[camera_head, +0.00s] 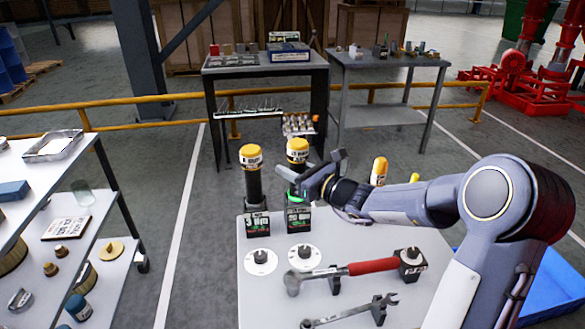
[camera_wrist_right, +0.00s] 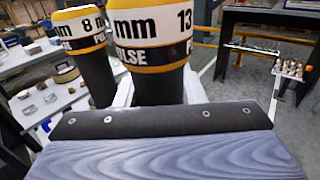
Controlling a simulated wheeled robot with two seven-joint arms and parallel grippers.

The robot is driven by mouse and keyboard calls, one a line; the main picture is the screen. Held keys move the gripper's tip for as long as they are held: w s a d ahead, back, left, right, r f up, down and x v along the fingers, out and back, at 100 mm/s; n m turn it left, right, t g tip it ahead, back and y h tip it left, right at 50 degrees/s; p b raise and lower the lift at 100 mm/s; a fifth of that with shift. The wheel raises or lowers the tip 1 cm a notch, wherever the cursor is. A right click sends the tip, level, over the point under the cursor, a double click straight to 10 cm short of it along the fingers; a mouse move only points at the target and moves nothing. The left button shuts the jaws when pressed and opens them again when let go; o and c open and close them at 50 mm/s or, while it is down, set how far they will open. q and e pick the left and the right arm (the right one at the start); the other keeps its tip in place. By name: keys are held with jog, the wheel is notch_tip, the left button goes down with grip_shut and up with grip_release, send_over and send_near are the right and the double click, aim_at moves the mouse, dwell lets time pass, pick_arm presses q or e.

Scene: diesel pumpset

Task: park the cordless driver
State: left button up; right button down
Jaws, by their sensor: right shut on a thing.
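A cordless driver with a yellow-and-white top (camera_head: 297,152) stands upright over the right dock (camera_head: 299,220), in front of which is a black label plate. It is labelled 13 mm in the right wrist view (camera_wrist_right: 150,35). My right gripper (camera_head: 303,182) is shut on its dark body; the white fingers show on both sides of it in the wrist view. I cannot tell whether its foot is fully seated. A second driver (camera_head: 251,160), labelled 8 mm, stands upright in the left dock (camera_head: 257,224). My left gripper is not in view.
Yellow-topped items (camera_head: 379,171) stand behind my right arm. A shelf unit is at the left; two grey benches stand behind.

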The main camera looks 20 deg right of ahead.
jog(key=shift+f, duration=0.2)
jog(key=c, duration=0.9)
grip_release()
jog(key=shift+o, duration=0.2)
jog(key=shift+f, duration=0.15)
jog(key=v, duration=0.7)
jog(key=shift+s+b, duration=0.3)
jog(key=shift+s, duration=0.1)
